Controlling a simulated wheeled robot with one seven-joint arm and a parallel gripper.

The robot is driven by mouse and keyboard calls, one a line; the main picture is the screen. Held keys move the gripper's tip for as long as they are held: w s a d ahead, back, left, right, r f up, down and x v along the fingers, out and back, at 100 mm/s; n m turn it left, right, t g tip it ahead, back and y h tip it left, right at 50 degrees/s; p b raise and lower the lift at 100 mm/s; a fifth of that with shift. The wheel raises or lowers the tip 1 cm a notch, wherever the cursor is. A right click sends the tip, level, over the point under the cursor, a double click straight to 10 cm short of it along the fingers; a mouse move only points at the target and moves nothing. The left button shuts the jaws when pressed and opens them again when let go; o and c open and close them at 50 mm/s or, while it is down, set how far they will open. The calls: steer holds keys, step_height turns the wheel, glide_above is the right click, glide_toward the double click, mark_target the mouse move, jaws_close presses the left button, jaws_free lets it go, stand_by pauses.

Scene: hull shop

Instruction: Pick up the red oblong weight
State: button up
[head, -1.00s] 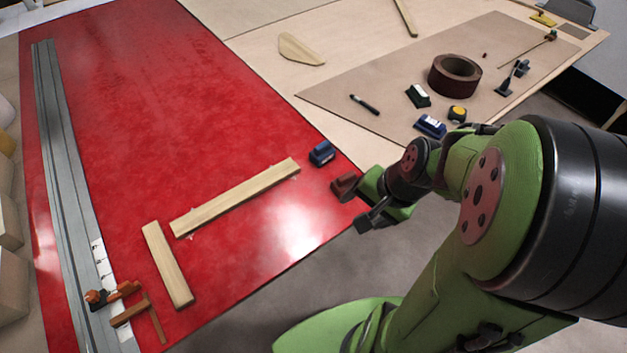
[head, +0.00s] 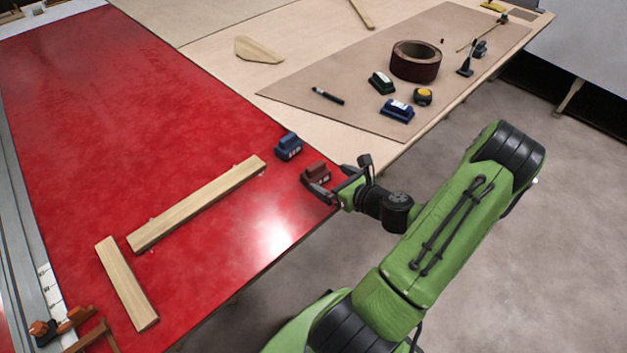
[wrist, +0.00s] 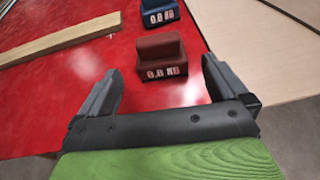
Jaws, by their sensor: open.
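The red oblong weight (head: 316,174) is a dark red block with a stepped top. It rests near the front right edge of the red table surface. In the wrist view the red weight (wrist: 162,57) has a pale "0.8 KG" label on its near face. My gripper (head: 332,185) is at the table edge, close to the weight. In the wrist view my gripper (wrist: 157,78) is open, with one finger to each side and the weight centred just ahead of the fingertips. Nothing is between the fingers.
A blue weight (head: 288,146) stands just behind the red one; it also shows in the wrist view (wrist: 160,12). A wooden strip (head: 197,204) lies to the left. Another blue block (head: 396,110), a tape roll (head: 416,62) and a yellow item (head: 423,96) are on the brown board.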

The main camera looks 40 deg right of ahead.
mark_target(312, 169)
steer(key=b+x, duration=0.2)
steer(key=x, duration=0.7)
steer(key=shift+w+f, duration=0.1)
steer(key=shift+w, duration=0.1)
steer(key=c, duration=1.6)
step_height(312, 169, up, 10)
steer(key=p, duration=0.5)
